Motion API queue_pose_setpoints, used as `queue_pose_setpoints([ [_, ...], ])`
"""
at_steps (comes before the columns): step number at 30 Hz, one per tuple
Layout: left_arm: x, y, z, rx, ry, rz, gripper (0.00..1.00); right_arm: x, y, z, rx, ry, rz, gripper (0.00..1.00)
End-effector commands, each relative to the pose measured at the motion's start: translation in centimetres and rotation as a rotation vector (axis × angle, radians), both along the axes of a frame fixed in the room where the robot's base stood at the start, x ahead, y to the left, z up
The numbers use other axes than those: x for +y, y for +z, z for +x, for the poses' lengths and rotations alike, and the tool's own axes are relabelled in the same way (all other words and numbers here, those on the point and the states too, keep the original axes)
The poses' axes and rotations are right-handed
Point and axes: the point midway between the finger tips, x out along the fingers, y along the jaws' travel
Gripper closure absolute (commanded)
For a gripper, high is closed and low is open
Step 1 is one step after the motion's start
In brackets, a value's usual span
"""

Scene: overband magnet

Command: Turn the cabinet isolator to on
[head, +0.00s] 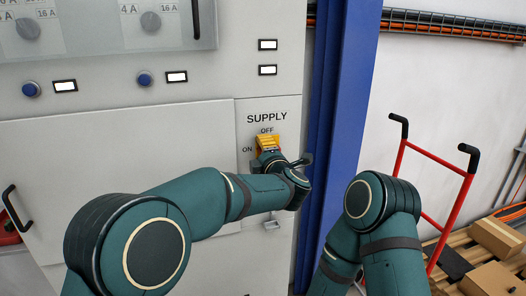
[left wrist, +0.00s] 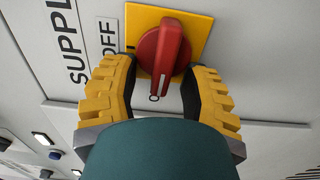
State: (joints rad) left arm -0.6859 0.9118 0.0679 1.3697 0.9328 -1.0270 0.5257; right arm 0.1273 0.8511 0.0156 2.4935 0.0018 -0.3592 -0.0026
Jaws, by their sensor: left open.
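The cabinet isolator is a red rotary handle (left wrist: 164,52) on a yellow square plate (left wrist: 198,24). In the left wrist view the handle's white-marked end points down between my fingers, which is towards the ON side of the panel. The OFF label (left wrist: 108,38) is beside the plate there; the ON label (head: 247,149) shows in the head view. My left gripper (left wrist: 162,72) is open, one yellow finger on each side of the handle; I cannot tell whether either touches it. In the head view my left gripper (head: 268,152) hides most of the isolator. My right gripper is out of view.
The SUPPLY label (head: 267,118) is above the isolator on the grey cabinet. A blue post (head: 345,90) stands just right of it. A red hand truck (head: 447,165) and cardboard boxes (head: 497,238) are at the right. A black door handle (head: 17,208) is at far left.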

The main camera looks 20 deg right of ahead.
Motion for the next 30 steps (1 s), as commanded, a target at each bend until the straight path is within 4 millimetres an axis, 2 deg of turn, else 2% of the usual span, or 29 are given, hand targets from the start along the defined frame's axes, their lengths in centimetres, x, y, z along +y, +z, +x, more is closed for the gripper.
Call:
queue_pose_setpoints([
  [12, -0.3, 0.1, -5.8, -0.002, -0.003, -0.001, 0.55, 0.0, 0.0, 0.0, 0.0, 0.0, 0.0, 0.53],
  [15, -0.2, 0.1, -6.7, -0.002, -0.001, 0.0, 0.55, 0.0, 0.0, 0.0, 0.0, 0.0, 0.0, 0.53],
  [27, -0.2, 0.0, -7.3, -0.001, 0.0, 0.0, 0.55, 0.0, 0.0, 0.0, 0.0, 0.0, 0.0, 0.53],
  [30, 0.5, -1.1, -6.8, 0.014, -0.008, 0.035, 0.55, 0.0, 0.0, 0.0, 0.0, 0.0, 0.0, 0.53],
])
